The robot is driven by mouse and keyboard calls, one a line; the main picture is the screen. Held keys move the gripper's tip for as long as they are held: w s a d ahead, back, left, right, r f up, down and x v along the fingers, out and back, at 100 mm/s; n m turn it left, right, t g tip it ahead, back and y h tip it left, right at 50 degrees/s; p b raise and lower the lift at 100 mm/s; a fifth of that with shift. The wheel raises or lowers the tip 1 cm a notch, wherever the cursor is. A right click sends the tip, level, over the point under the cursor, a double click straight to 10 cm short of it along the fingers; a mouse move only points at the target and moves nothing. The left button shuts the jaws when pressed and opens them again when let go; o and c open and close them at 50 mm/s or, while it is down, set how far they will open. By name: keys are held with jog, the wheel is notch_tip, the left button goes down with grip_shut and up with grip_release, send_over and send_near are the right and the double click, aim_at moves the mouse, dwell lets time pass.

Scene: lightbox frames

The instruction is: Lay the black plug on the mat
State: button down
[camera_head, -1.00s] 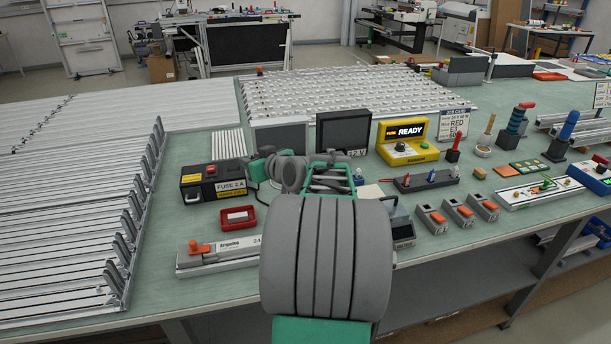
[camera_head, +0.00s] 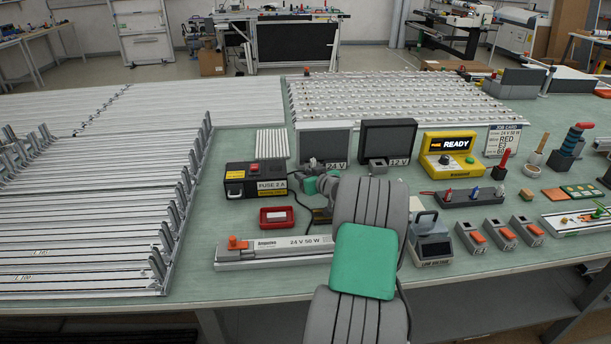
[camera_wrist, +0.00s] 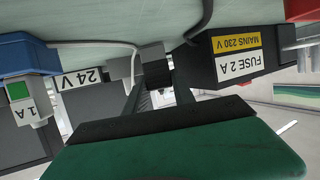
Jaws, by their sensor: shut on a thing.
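My gripper (camera_head: 320,190) is low over the bench, in front of the 24 V box, largely behind my own arm in the head view. In the wrist view my gripper (camera_wrist: 155,84) is shut on a dark block, which I take for the black plug (camera_wrist: 156,70); the view is upside down and the plug's edges merge with the fingers. A black cable (camera_head: 303,205) runs from the fuse box toward the gripper. The pale green mat (camera_head: 200,255) covers the bench top. Whether the plug touches it is hidden.
The black fuse box (camera_head: 256,180) stands left of the gripper and the 24 V box (camera_head: 325,141) behind it. A red tray (camera_head: 277,217) and a long lamp driver (camera_head: 275,252) lie in front. A low-voltage unit (camera_head: 431,243) stands to the right. Mat is bare between these.

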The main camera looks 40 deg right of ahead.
jog(key=shift+f, duration=0.1)
jog(key=shift+f, duration=0.15)
jog(key=c, duration=1.1)
grip_release()
jog(key=shift+o, duration=0.2)
jog(key=shift+r, duration=0.3)
jog(key=b+v, duration=0.1)
jog(key=v, duration=1.1)
jog(key=shift+f, duration=0.1)
